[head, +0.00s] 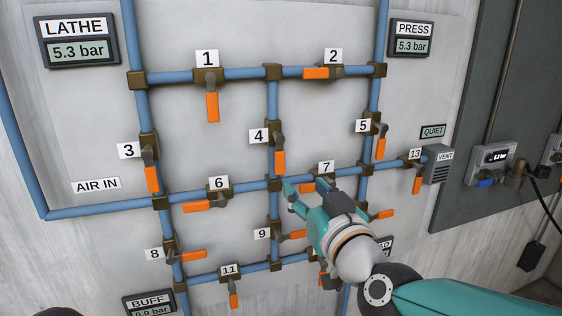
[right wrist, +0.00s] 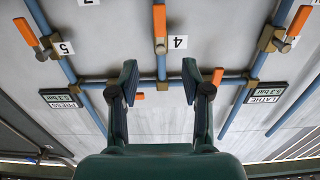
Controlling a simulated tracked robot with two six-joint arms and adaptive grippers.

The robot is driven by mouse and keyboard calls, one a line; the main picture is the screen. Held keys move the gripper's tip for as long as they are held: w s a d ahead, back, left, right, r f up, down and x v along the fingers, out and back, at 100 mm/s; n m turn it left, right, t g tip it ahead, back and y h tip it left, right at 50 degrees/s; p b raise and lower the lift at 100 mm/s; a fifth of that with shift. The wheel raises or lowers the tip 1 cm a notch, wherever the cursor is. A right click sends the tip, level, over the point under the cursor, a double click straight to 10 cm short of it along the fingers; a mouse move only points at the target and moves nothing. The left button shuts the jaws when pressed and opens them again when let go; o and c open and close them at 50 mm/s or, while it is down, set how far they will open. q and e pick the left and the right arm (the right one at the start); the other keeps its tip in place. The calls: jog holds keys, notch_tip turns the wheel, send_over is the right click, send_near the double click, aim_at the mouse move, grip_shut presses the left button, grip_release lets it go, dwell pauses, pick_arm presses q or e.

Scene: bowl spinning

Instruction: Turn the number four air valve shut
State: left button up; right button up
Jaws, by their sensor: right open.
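The number four valve (head: 278,141) sits on the middle vertical blue pipe, right of its white "4" label (head: 259,137). Its orange handle (head: 280,163) points straight down, in line with the pipe. My right gripper (head: 291,196) is open and empty, just below the handle's lower end in the head view. In the right wrist view, which is upside down, the two spread fingers (right wrist: 160,82) stand either side of the vertical pipe's line. The orange handle (right wrist: 159,20) lies beyond them at the top, not between them. No left gripper shows.
Valve 7's orange handle (head: 307,187) is close beside the right gripper. Valve 9's handle (head: 292,235) is just below, partly hidden by my arm. Valve 5 (head: 381,148) is to the right, and valve 6 (head: 197,206) to the left. The wall left of the number four label is clear.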

aim_at(281, 160)
jog(key=p+x, duration=0.3)
jog(key=x, duration=1.2)
jog(key=shift+w+a+f, duration=0.1)
jog(key=shift+w+f, duration=0.05)
jog(key=shift+w, duration=0.15)
grip_shut()
